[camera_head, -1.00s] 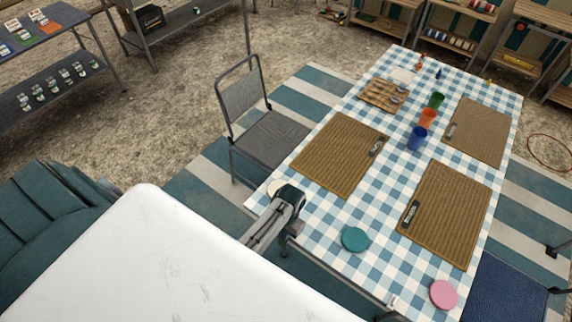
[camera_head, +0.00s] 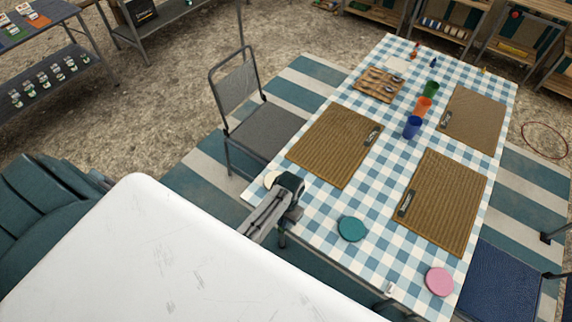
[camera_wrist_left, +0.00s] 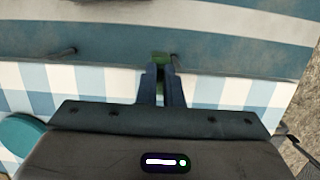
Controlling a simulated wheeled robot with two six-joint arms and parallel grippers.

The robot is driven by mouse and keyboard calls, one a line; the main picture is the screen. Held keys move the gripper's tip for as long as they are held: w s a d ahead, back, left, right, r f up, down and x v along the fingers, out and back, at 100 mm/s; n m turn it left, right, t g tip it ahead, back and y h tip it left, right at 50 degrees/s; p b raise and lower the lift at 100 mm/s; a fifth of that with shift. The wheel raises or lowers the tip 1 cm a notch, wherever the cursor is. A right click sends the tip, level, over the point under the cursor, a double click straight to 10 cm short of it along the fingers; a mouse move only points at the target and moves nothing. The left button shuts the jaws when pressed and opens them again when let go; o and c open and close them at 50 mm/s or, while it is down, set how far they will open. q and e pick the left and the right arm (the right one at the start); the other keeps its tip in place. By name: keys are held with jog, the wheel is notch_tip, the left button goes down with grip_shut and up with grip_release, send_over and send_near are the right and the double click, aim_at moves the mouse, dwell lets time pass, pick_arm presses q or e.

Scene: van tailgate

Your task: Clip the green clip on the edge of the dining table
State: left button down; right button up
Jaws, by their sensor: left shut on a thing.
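The dining table (camera_head: 325,215) has a blue and white checked cloth. Its near edge runs across the wrist view. My left gripper (camera_head: 290,192) is at the table's near left corner. In the left wrist view its two fingers (camera_wrist_left: 161,75) are shut on the small green clip (camera_wrist_left: 160,58), which shows between and just past the fingertips. The clip is at the cloth's edge, over the striped ground mat; I cannot tell whether it grips the edge. The clip is hidden in the head view. My right gripper is not in view.
A teal disc (camera_head: 351,228) and a pink disc (camera_head: 439,282) lie near the table's near edge, with a small white piece (camera_head: 390,287) at that edge. Brown placemats (camera_head: 335,145) and several cups lie beyond. A grey chair (camera_head: 255,128) stands at the left side.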

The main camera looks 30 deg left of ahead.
pick_arm(q)
jog(key=shift+w, duration=0.2)
jog(key=shift+w, duration=0.4)
jog(key=shift+d, duration=0.1)
dwell(0.4)
jog(key=c, duration=1.5)
grip_release()
jog(key=shift+r, duration=0.1)
jog(key=shift+w+r, duration=0.2)
jog(key=shift+r, duration=0.05)
jog(key=w+b+v, duration=0.1)
jog(key=b+v, duration=0.1)
jog(key=v, duration=0.8)
jog(key=shift+d+b, duration=0.35)
